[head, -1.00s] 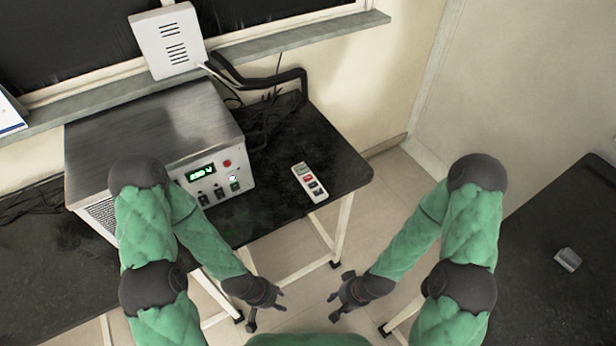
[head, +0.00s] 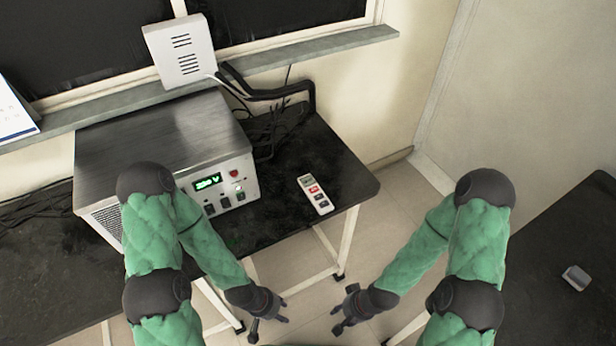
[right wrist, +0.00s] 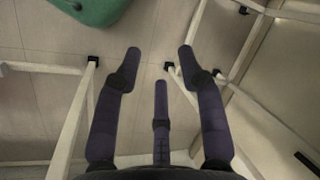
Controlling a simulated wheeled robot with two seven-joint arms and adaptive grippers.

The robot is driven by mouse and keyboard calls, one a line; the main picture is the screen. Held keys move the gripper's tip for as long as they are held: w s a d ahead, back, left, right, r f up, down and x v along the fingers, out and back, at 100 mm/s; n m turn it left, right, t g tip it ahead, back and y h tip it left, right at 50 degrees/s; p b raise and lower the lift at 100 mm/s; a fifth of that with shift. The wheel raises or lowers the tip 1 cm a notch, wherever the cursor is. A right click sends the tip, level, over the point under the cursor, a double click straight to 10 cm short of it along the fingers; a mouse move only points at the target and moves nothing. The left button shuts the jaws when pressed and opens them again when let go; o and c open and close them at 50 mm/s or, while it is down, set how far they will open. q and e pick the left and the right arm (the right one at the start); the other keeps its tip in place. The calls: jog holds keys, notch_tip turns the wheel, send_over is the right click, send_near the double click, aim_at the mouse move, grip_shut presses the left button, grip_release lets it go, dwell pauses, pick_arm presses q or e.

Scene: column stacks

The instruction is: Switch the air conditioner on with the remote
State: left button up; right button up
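The white remote (head: 315,195), with red and dark buttons, lies flat on the dark tabletop, right of the metal instrument box. No air conditioner can be made out for certain in view. My left gripper (head: 268,322) hangs low in front of the table, its fingers apart and nothing seen between them. My right gripper (head: 340,310) hangs to its right, also below the table's front edge and away from the remote.
The metal box (head: 160,150) with a lit green display stands on the dark table (head: 345,170). A white vented panel (head: 182,52) stands by the window sill. Black cables lie behind. Another dark table (head: 570,240) at the right holds a small grey block (head: 576,278).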

dwell(0.4)
grip_shut()
dwell(1.1)
